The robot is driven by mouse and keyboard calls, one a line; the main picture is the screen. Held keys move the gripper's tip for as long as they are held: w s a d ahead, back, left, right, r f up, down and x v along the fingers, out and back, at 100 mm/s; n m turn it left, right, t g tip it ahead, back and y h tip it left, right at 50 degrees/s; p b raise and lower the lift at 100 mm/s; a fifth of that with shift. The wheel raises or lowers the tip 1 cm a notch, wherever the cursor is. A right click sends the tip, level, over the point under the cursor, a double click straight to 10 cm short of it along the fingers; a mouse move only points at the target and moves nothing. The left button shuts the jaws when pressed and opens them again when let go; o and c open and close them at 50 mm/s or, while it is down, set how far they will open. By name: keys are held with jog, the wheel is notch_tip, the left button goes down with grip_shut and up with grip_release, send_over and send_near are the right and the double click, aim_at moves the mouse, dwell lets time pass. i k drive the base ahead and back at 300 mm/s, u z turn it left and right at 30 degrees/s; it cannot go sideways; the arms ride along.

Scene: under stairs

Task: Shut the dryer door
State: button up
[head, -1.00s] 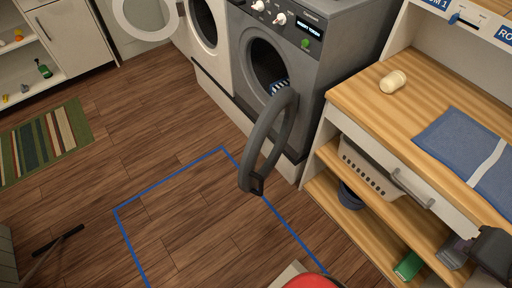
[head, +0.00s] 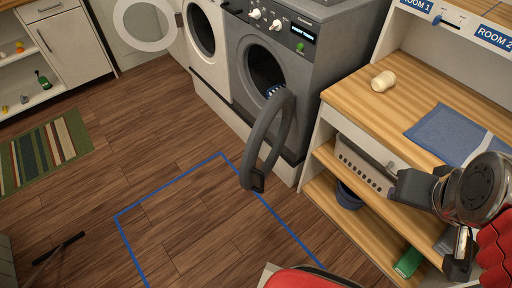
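The grey dryer (head: 311,76) stands at the upper middle, beside a white machine. Its dark ring-shaped door (head: 268,143) is swung wide open towards me, with a latch block near its lower end. The drum opening is uncovered, and a bit of blue and white striped cloth (head: 273,91) shows at it. My gripper (head: 408,188) appears at the right, in front of the wooden bench, well apart from the door. Its fingers cannot be made out clearly.
The bench (head: 345,92) at right holds a cream cup (head: 383,82) and a blue cloth (head: 445,132); a basket (head: 362,167) sits below. The white machine's round door (head: 145,25) is open too. Blue floor lines (head: 170,189) mark clear floor before the dryer.

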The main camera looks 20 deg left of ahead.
aim_at(251, 178)
jog(key=u, duration=1)
jog(key=i, duration=1)
jog(key=z, duration=0.7)
jog(key=k, duration=0.95)
jog(key=u, duration=0.05)
